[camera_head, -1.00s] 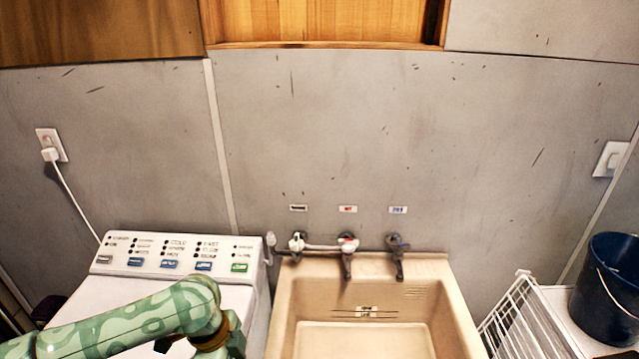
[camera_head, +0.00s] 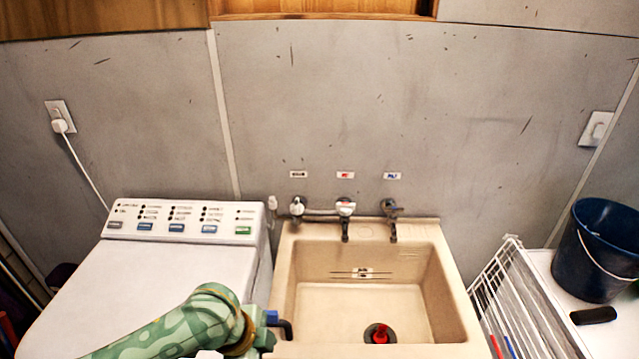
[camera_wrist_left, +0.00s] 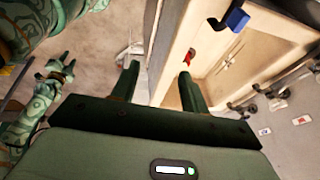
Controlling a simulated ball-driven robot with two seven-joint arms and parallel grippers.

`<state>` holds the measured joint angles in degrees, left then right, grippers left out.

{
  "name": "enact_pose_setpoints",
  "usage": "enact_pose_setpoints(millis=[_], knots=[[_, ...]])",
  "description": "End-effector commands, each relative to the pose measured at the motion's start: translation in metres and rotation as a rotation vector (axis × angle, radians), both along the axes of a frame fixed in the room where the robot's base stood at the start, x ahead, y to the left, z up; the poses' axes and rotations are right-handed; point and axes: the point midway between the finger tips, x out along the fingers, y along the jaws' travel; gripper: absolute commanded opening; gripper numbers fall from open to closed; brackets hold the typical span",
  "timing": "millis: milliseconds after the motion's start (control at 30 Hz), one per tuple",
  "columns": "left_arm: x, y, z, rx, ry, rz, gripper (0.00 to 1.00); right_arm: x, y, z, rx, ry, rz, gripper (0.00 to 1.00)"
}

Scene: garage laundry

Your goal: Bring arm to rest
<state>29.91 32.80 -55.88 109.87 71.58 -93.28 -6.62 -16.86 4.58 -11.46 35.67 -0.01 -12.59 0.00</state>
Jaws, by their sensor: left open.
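My left arm, with green patterned links, comes in at the bottom left of the head view, in front of the washing machine. Its gripper is hidden below the picture edge there. In the left wrist view my left gripper (camera_wrist_left: 160,88) is open, with nothing between its two dark fingers. It is near the front of the beige sink (camera_wrist_left: 172,45). A second green patterned arm with a dark gripper (camera_wrist_left: 54,68) shows at the left of that view, over the floor. It appears to be my right one; it is too small to tell whether it is open.
A white washing machine (camera_head: 105,290) stands left of the sink (camera_head: 462,305), which has a red plug (camera_head: 380,333). A blue block with a dark hook (camera_head: 272,318) is at the sink's front left. A white rack (camera_head: 510,290) and dark blue bucket (camera_head: 597,255) stand at right.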

Motion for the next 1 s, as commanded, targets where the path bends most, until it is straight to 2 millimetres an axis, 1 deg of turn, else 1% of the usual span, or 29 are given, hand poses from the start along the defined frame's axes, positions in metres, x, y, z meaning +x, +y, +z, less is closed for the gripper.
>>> enact_pose_setpoints(millis=[33,167,233,267,300,367,467,500,567,600,667,700,833,867,900,967,1000], knots=[[-0.006,-0.009,0.000,-0.026,-0.019,0.014,0.45,-0.001,0.000,0.000,-0.001,0.002,0.000,0.36],[-0.013,-0.021,0.007,-0.088,-0.104,0.096,0.45,-0.006,0.000,0.000,-0.001,0.009,0.000,0.36],[-0.016,-0.021,0.013,-0.120,-0.157,0.176,0.45,-0.008,-0.001,0.000,-0.001,0.011,0.000,0.36],[-0.017,-0.018,0.015,-0.128,-0.181,0.220,0.45,-0.007,0.000,0.000,-0.001,0.011,0.000,0.36],[-0.019,-0.011,0.018,-0.137,-0.215,0.288,0.45,-0.007,-0.001,0.000,-0.002,0.011,0.000,0.36],[-0.023,0.008,0.022,-0.134,-0.263,0.405,0.45,-0.007,0.000,0.000,-0.001,0.010,0.000,0.36],[-0.035,0.051,0.026,-0.085,-0.331,0.598,0.45,-0.006,-0.001,0.000,-0.001,0.009,0.000,0.36],[-0.042,0.070,0.026,-0.056,-0.352,0.668,0.45,-0.006,-0.001,0.000,-0.001,0.009,0.000,0.36],[-0.053,0.098,0.027,-0.004,-0.381,0.765,0.45,-0.006,-0.001,0.000,-0.001,0.009,0.000,0.36],[-0.062,0.116,0.028,0.034,-0.397,0.821,0.45,-0.006,-0.001,0.000,-0.001,0.009,0.000,0.36],[-0.076,0.140,0.029,0.091,-0.417,0.892,0.45,-0.006,-0.001,0.000,-0.001,0.009,0.000,0.36],[-0.085,0.155,0.031,0.129,-0.428,0.935,0.45,-0.006,-0.001,0.000,-0.001,0.009,0.000,0.36],[-0.118,0.200,0.038,0.261,-0.461,1.052,0.45,-0.006,-0.001,0.000,-0.001,0.009,0.000,0.36],[-0.115,0.198,0.023,0.259,-0.450,1.048,0.45,-0.006,-0.001,-0.005,-0.001,0.009,0.000,0.36],[-0.111,0.194,0.002,0.249,-0.429,1.039,0.45,-0.005,0.000,-0.009,-0.001,0.008,0.000,0.36],[-0.108,0.189,-0.025,0.236,-0.399,1.033,0.45,-0.006,-0.001,-0.015,-0.001,0.010,0.000,0.36],[-0.107,0.186,-0.044,0.228,-0.379,1.030,0.45,-0.007,0.000,-0.018,-0.001,0.011,0.000,0.36]])
